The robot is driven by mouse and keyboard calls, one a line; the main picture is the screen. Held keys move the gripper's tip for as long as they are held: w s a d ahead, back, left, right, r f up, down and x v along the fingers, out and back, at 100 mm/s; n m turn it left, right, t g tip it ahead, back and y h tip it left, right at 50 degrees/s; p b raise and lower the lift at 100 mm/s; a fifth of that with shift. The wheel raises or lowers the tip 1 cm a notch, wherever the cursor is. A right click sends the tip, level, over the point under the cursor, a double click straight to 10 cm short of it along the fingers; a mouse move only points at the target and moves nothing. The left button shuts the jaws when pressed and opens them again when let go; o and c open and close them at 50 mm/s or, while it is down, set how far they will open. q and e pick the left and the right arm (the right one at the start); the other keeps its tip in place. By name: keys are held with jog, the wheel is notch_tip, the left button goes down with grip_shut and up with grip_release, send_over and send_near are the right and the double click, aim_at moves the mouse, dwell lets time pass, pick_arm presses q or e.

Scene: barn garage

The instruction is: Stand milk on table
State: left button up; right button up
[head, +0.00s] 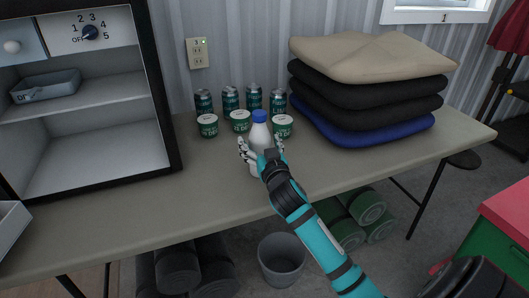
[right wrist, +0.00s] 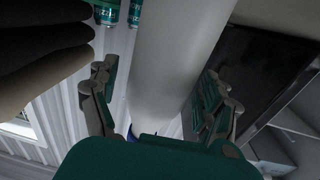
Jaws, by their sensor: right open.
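The milk (head: 260,134) is a white bottle with a blue cap, upright at the middle of the table (head: 340,172) in the head view. My right gripper (head: 262,149) is open, with its fingers on either side of the bottle. Gripper and wrist hide part of its lower body, so I cannot tell from here whether its base touches the table. In the right wrist view the white bottle (right wrist: 175,55) runs between the spread fingers (right wrist: 160,105), with gaps visible on both sides. My left gripper is not in view.
Several cans (head: 230,100) and green-white tubs (head: 208,125) stand close behind the bottle. Stacked cushions (head: 372,60) sit at the back right, and an open cabinet (head: 165,90) at the left. The table's front right is clear. A grey bin (head: 282,270) stands below.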

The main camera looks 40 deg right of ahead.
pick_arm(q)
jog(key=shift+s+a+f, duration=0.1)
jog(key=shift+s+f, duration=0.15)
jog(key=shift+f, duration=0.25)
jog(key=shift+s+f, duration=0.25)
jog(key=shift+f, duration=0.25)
pick_arm(e)
jog(key=v, duration=1.2)
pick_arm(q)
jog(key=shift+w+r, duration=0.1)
